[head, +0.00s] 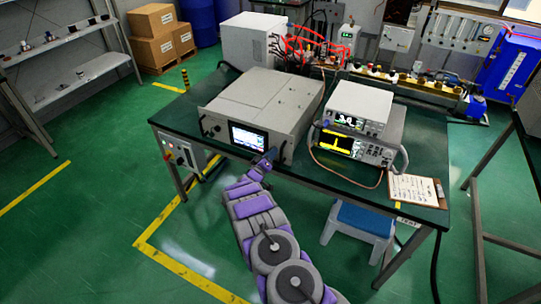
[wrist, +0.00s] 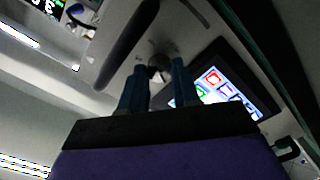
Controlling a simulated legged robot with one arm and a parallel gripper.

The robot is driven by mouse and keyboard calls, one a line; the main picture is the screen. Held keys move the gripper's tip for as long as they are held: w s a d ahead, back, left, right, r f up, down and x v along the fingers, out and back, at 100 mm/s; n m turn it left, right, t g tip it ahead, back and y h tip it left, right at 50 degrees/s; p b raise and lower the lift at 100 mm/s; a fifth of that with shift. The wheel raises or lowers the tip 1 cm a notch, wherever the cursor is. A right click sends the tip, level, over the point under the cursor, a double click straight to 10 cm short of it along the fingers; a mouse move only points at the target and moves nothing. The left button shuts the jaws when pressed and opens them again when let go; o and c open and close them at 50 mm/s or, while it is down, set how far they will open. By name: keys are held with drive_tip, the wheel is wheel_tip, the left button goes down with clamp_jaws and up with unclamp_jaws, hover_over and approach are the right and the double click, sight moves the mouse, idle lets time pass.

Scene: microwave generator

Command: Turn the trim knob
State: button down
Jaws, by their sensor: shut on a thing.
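The microwave generator is a grey box (head: 262,103) on the dark green table, with a lit screen (head: 248,137) on its front. In the wrist view, the trim knob (wrist: 158,61) is a small round grey knob on the panel beside the lit screen (wrist: 225,92). My gripper (wrist: 160,70) has its two blue fingers on either side of the knob, shut on it. In the head view, my gripper (head: 270,157) is at the lower right of the generator's front, and the knob cannot be made out there.
A dark handle (wrist: 125,45) stands out from the panel close to the fingers. Stacked instruments (head: 358,125) and a clipboard (head: 413,188) are on the table (head: 335,175) to the right. A blue step stool (head: 362,220) is under the front edge.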

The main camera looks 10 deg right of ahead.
drive_tip(key=shift+w+a+r+n, duration=0.15)
drive_tip(key=shift+a+n, duration=0.1)
drive_tip(key=shift+n, duration=0.65)
drive_tip(key=c, duration=1.3)
unclamp_jaws()
drive_tip(key=shift+o, duration=1)
drive_tip(key=shift+f, duration=0.2)
drive_tip(key=shift+a, duration=0.1)
drive_tip(key=p+v, duration=0.2)
drive_tip(key=v, duration=1.5)
drive_tip(key=shift+a+p, duration=0.15)
drive_tip(key=shift+p, duration=0.2)
